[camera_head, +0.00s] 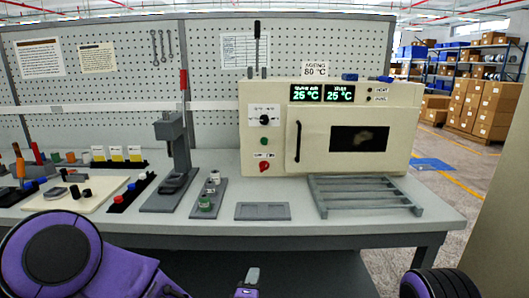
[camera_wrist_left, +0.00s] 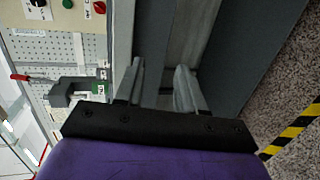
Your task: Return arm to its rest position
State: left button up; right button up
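My left gripper (camera_head: 251,277) shows at the bottom middle of the head view, low in front of the bench and apart from it. Only its grey finger end and a bit of purple show there. In the left wrist view, its two grey fingers (camera_wrist_left: 158,88) stand apart with nothing held between them. My purple left arm (camera_head: 100,262) fills the lower left of the head view. A dark ribbed part of my right arm (camera_head: 440,285) shows at the lower right edge. My right gripper is out of view.
The bench (camera_head: 330,228) carries a beige oven (camera_head: 272,110), a grey rack (camera_head: 365,195), a press (camera_head: 178,155), a small spindle holder (camera_head: 208,195), a flat grey tray (camera_head: 262,211) and a pale board (camera_head: 75,193). A pegboard (camera_head: 215,50) stands behind. The bench's front strip is mostly clear.

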pick_arm(q)
jog(key=s+a+f+m+g+y, duration=0.1)
jog(key=s+a+f+m+g, duration=0.25)
jog(key=s+a+f, duration=0.45)
jog(key=s+a+f+m+g+y, duration=0.1)
jog(key=s+a+f+m+g, duration=0.35)
jog(key=f, duration=0.65)
jog(key=s+a+f+m+g+y, duration=0.1)
jog(key=s+a+f+g, duration=0.1)
jog(key=s+a, duration=0.5)
jog(key=s+a+f+m+g+y, duration=0.1)
jog(key=s+a+f, duration=0.4)
jog(key=s, duration=0.9)
jog(key=a+y, duration=0.1)
jog(key=a, duration=0.2)
jog(key=shift+g, duration=0.4)
